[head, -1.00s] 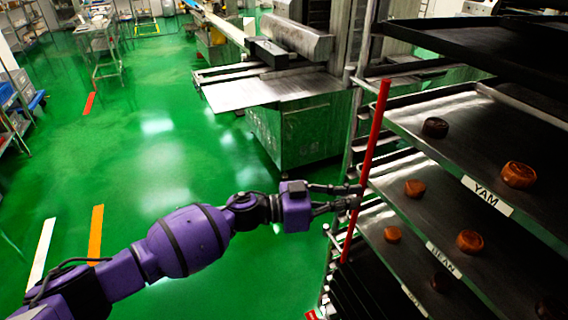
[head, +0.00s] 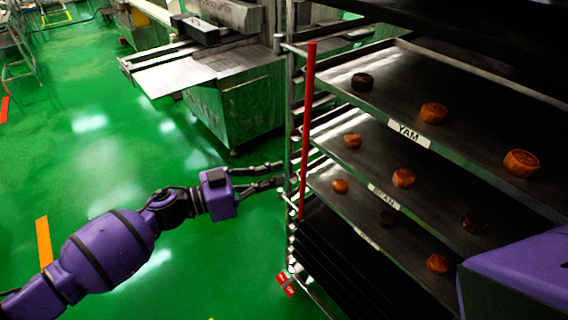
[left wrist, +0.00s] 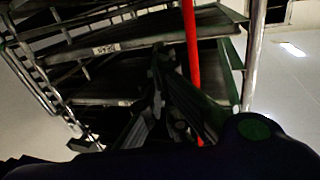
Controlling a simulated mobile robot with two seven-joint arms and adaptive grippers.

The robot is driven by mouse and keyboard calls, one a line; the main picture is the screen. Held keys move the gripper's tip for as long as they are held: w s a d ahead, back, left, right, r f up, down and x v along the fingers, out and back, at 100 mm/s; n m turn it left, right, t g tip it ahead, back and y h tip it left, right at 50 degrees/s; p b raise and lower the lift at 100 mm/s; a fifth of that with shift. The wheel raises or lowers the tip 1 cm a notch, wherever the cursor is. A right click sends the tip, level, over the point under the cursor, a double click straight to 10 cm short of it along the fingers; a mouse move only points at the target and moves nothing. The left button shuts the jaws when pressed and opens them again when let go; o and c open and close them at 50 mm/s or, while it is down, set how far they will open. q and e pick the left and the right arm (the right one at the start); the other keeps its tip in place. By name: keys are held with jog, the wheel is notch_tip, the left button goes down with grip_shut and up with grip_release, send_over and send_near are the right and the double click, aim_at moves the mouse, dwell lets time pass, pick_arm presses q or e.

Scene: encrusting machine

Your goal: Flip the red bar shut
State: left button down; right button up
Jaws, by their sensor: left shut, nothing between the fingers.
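The red bar (head: 307,130) stands upright along the left front edge of the tray rack, beside the rack's metal post. My left gripper (head: 282,175) reaches in from the left, with its fingertips close to the bar's lower half at the rack post. Its fingers are shut and hold nothing. I cannot tell whether they touch the bar. In the left wrist view the red bar (left wrist: 192,60) runs down just right of the dark fingers (left wrist: 160,95). My right gripper is not in view; a purple part of my own body shows at the lower right.
The rack holds several dark trays (head: 460,100) with round pastries and labels such as YAM (head: 408,134). A metal machine (head: 230,95) stands behind. Green floor is open to the left.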

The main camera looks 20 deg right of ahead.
pick_arm(q)
jog(key=s+a, duration=0.1)
jog(key=a, duration=0.2)
jog(key=s+a, duration=0.1)
jog(key=shift+s+a+f, duration=0.15)
jog(key=shift+s+a, duration=0.2)
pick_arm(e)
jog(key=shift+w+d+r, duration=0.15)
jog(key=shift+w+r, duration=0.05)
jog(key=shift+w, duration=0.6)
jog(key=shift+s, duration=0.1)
